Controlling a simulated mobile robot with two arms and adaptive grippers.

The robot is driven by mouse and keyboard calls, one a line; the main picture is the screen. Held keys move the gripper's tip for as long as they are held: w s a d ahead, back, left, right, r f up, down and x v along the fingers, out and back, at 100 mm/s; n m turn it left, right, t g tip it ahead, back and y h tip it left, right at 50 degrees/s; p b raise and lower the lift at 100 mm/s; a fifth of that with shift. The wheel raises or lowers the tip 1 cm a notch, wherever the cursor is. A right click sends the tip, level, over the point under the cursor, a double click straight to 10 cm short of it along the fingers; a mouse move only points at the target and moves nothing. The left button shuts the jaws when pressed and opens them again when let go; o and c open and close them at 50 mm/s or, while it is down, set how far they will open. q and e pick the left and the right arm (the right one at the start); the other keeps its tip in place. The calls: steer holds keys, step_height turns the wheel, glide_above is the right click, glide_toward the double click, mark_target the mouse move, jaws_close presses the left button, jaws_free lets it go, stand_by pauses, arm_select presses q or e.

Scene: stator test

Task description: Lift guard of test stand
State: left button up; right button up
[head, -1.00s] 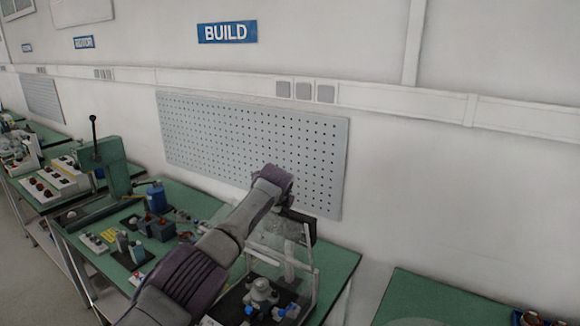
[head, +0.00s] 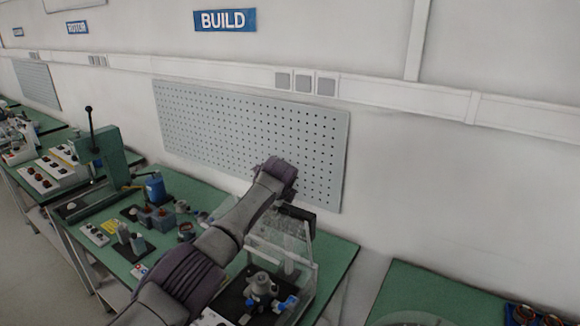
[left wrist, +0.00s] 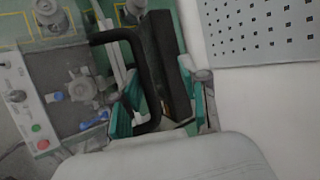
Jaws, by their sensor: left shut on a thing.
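The test stand's clear guard (head: 272,236) shows in the head view, partly behind my left arm. Under it is a grey fixture with blue parts (head: 262,286) on a dark base. The fixture also shows in the left wrist view (left wrist: 82,90). The guard's black handle (left wrist: 104,38) crosses the middle of the left wrist view. My left gripper (left wrist: 158,100), with teal fingertips, is shut on this handle. In the head view the arm hides most of the gripper. Whether the guard is raised is hard to tell. My right gripper is not in view.
A control box (left wrist: 30,105) with red and green buttons stands beside the fixture. A perforated panel (head: 220,125) is on the wall behind. A green press (head: 112,155) and small parts crowd the bench's left. Another green bench (head: 425,290) is at the right.

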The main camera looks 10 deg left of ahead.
arm_select(q)
step_height(320, 180, up, 8)
steer(key=w+d+t, duration=0.1)
steer(key=d, duration=0.1)
steer(key=w+d+v, duration=0.1)
steer(key=d+v, duration=0.1)
steer(key=v, duration=1.6)
steer(key=shift+s+r, duration=0.3)
steer(key=shift+r, duration=0.2)
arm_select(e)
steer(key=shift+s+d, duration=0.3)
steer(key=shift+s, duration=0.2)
arm_select(q)
steer(key=shift+d, duration=0.1)
